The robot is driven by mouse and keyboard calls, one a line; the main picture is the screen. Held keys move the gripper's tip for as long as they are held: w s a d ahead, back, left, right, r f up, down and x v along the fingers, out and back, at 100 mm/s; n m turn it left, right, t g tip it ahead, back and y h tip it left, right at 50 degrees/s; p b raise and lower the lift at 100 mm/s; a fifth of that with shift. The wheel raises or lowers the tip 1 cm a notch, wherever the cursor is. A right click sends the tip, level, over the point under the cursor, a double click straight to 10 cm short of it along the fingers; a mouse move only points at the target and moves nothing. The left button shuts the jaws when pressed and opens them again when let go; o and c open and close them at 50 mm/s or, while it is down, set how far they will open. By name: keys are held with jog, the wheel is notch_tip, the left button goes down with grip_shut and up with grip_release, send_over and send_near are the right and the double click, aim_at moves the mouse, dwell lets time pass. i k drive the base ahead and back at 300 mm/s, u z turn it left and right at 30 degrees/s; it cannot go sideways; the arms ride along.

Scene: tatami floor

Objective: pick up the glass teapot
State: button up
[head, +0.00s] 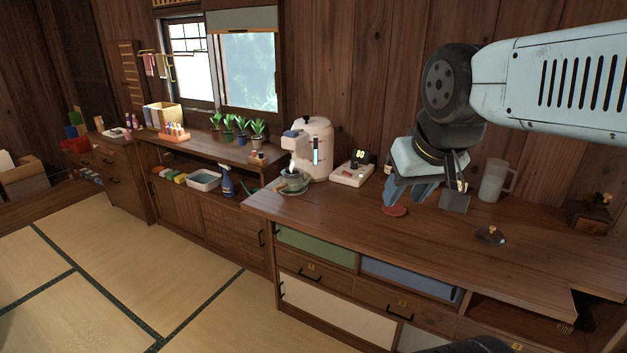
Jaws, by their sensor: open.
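A small greenish glass vessel (292,181), which looks like the glass teapot, sits under the spout of a white dispenser (316,150) at the left end of the counter. Its details are too small to tell. My gripper (425,195) is open and points down over the counter, between the two. It appears empty and is apart from the glass vessel under the spout.
A device with a small display (352,173) stands right of the dispenser. A red disc (394,211) lies below my gripper. A small dark lidded object (490,235) and a wooden grinder-like box (590,213) are on the right. The counter's front (350,225) is clear.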

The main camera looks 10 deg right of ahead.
aim_at(295, 183)
jog(key=z, duration=0.15)
jog(key=i, duration=1)
jog(key=u, duration=0.05)
